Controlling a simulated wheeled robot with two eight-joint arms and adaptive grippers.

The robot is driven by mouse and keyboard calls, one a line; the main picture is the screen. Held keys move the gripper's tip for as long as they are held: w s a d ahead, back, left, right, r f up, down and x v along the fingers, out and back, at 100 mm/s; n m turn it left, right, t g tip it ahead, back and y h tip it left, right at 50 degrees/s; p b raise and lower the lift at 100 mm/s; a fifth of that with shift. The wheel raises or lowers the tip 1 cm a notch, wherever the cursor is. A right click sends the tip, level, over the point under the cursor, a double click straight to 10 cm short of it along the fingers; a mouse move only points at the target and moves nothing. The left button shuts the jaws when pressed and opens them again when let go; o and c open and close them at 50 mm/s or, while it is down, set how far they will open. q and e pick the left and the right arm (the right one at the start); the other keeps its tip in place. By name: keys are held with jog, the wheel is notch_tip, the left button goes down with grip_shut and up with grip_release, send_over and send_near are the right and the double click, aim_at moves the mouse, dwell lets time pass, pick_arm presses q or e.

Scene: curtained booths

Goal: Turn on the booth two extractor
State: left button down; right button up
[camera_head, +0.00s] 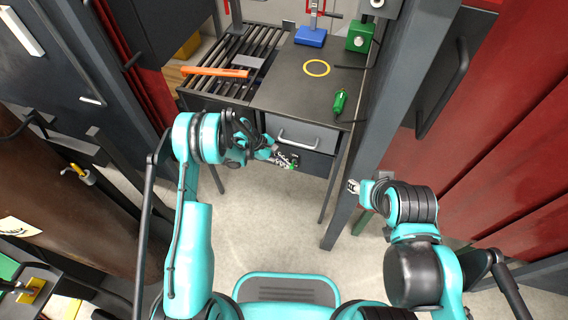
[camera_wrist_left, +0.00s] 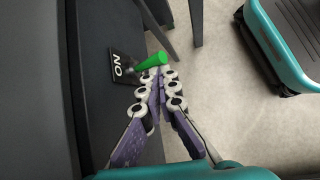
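A small black switch plate lettered "ON" (camera_wrist_left: 121,67) is on the dark front of the workbench in the left wrist view. A lever with a green tip (camera_wrist_left: 151,61) sticks out from it. The green tip also shows in the head view (camera_head: 293,167), below the grey drawer. My left gripper (camera_wrist_left: 160,72) has its fingers together with nothing between them. Its fingertips are right beside the green tip; I cannot tell whether they touch it. My right gripper (camera_head: 353,186) is in front of the grey post, away from the switch; its finger opening is too small to judge.
The workbench (camera_head: 290,75) carries rollers, an orange bar (camera_head: 215,72), a yellow ring (camera_head: 317,68) and a green tool (camera_head: 339,102). A grey post (camera_head: 362,150) stands at its right. Red curtains (camera_head: 500,150) hang further right. The floor in front is clear.

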pick_arm(q)
jog(key=v, duration=1.2)
jog(key=s+a+r+m+t+y, duration=0.1)
jog(key=s+r+m+t+y, duration=0.2)
jog(key=r, duration=0.6)
jog(key=s+a+r+m+y, duration=0.1)
jog(key=s+r+m, duration=0.2)
jog(key=s+r, duration=0.45)
jog(key=s+a+r+m+t+y, duration=0.1)
jog(key=s+a+r+m+t, duration=0.1)
jog(key=s, duration=0.6)
jog(key=s+a+r+m+t+y, duration=0.2)
jog(key=s+a+r+m, duration=0.1)
jog(key=s+m, duration=0.3)
jog(key=shift+s+r+y, duration=0.3)
jog(key=shift+s+r, duration=0.2)
jog(key=shift+s, duration=0.4)
